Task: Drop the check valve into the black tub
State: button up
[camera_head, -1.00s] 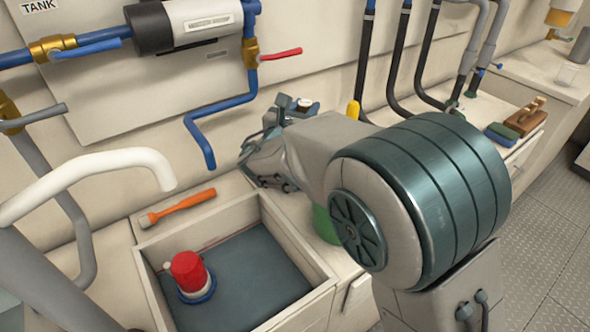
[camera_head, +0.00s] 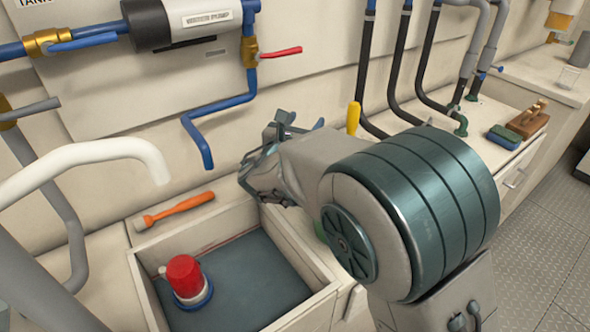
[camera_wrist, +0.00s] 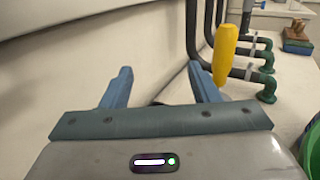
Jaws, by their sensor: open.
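My gripper (camera_wrist: 161,75) is open, with two blue fingers apart and nothing visible between them. In the head view it (camera_head: 298,120) is above the counter near the back wall, partly hidden by its own wrist. I cannot make out a check valve in either view. No black tub is clearly visible. The nearest thing is a pale open-topped box (camera_head: 285,248) with a dark floor, in front of and below my gripper. A red-topped item (camera_head: 186,277) with a white body and blue base stands inside that box.
An orange-handled tool (camera_head: 180,210) lies behind the box. A yellow handle (camera_wrist: 225,52) stands right of my gripper, near dark hoses and green fittings (camera_wrist: 268,88). A green container (camera_wrist: 312,150) is at right. A brush and wooden block (camera_head: 528,120) sit on the far counter.

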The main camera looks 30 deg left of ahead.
jog(key=s+d, duration=0.1)
jog(key=s, duration=1.2)
jog(key=shift+s+p, duration=0.35)
jog(key=shift+p, duration=0.1)
jog(key=shift+d, duration=0.1)
